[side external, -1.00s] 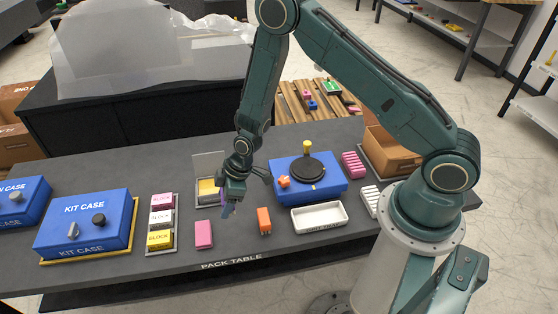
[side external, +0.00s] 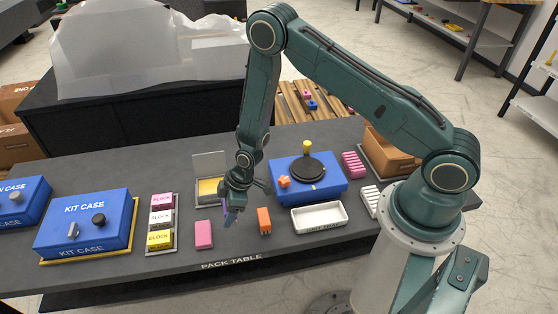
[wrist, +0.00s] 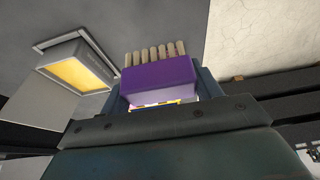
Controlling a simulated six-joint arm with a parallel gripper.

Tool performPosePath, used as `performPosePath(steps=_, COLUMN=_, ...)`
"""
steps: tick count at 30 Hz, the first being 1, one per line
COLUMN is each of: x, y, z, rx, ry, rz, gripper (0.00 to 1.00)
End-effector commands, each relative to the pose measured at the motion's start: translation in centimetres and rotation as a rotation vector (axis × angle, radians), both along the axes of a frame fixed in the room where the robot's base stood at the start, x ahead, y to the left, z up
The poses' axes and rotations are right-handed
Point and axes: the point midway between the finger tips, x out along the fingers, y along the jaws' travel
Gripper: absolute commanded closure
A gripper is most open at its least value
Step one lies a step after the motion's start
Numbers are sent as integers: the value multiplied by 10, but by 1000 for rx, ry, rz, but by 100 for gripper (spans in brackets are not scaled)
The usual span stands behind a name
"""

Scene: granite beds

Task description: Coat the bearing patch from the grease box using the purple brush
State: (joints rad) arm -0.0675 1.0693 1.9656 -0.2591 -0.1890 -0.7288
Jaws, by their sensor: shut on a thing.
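My gripper (side external: 230,203) is shut on the purple brush (wrist: 158,80). In the wrist view its pale bristles point away from the jaws. The brush also shows in the side view (side external: 228,214), pointing down, just right of and in front of the grease box (side external: 208,188). The grease box has a raised lid and yellow grease inside; it shows at upper left in the wrist view (wrist: 105,62), apart from the brush. A blue unit (side external: 325,190) with a black round disc stands to the right. I cannot tell which surface is the bearing patch.
A pink block (side external: 204,234) and an orange piece (side external: 264,221) lie near the brush. A white tray (side external: 319,228) is to the right. A block rack (side external: 161,240) and a blue kit case (side external: 83,221) stand left.

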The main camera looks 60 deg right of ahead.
Motion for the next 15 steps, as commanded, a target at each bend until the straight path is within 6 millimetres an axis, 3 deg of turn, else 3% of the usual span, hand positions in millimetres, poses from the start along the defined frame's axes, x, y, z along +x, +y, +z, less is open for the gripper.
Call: performPosePath(steps=15, x=0, y=0, z=-14, rx=1, ry=-1, rz=0, gripper=55)
